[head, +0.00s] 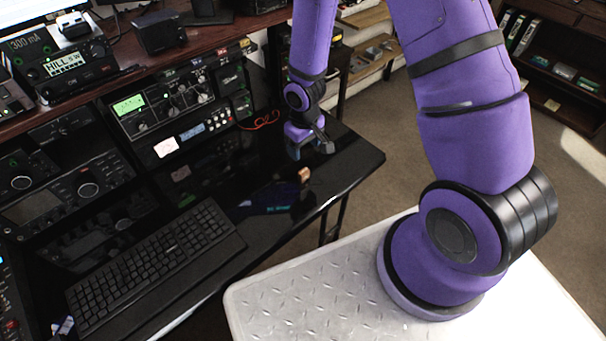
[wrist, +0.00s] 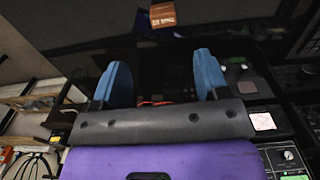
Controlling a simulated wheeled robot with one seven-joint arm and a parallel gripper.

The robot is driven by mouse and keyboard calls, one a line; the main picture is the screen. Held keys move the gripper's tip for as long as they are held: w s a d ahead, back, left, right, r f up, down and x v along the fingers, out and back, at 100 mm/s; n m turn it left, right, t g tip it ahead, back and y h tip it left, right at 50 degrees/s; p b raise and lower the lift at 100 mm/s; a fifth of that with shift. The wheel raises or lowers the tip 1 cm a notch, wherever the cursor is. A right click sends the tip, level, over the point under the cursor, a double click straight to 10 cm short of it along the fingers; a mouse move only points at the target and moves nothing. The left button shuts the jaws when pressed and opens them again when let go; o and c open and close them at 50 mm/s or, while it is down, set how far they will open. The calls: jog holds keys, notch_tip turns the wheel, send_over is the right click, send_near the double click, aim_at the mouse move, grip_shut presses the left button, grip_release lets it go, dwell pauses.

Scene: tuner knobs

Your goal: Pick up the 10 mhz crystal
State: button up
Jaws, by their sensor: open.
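A small orange-brown block with pale lettering, which looks like the 10 mhz crystal (head: 303,174), lies on the glossy black desk near its right edge. It also shows at the top of the wrist view (wrist: 165,13), where its lettering is too small to read surely. My gripper (head: 311,148) is above the desk, a little behind the block in the head view. In the wrist view its two blue fingertips (wrist: 162,72) are spread apart with nothing between them. The block lies beyond the fingertips and apart from them.
A black keyboard (head: 155,262) lies on the desk to the left. Radio units (head: 165,105) stand along the back under a wooden shelf (head: 160,62). A red cable (head: 262,120) lies behind my gripper. The desk around the block is mostly clear.

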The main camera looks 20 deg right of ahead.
aim_at(303, 171)
notch_tip(303, 171, down, 6)
jog(key=shift+r, duration=0.15)
jog(key=shift+s+a+f, duration=0.1)
jog(key=shift+f, duration=1.2)
jog(key=shift+s+a+f, duration=0.1)
jog(key=shift+f, duration=1.2)
jog(key=shift+c, duration=0.5)
jog(key=c, duration=0.9)
